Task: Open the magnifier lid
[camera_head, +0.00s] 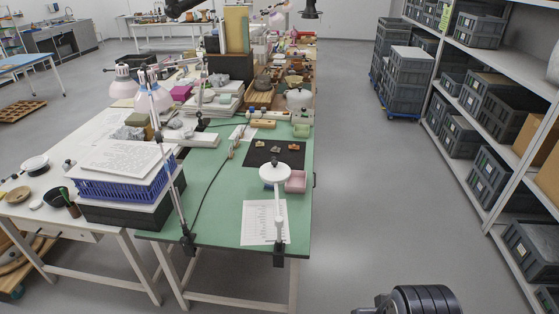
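The magnifier (275,174) is a white round head on a white jointed arm, clamped by a black clamp to the front edge of the green-topped table. Its top looks like a plain closed white disc, so the lid appears shut over the lens. The lens is hidden. A dark ribbed part of my arm shows at the bottom right edge, over the floor and apart from the table. My gripper's fingers do not show.
A printed sheet (257,222) lies beside the magnifier's arm. A pink box (296,182) and a black mat (262,153) with sherds lie close behind. A lamp post stands left, near a blue crate (108,181). Open floor (355,200) lies right, before shelves (513,135).

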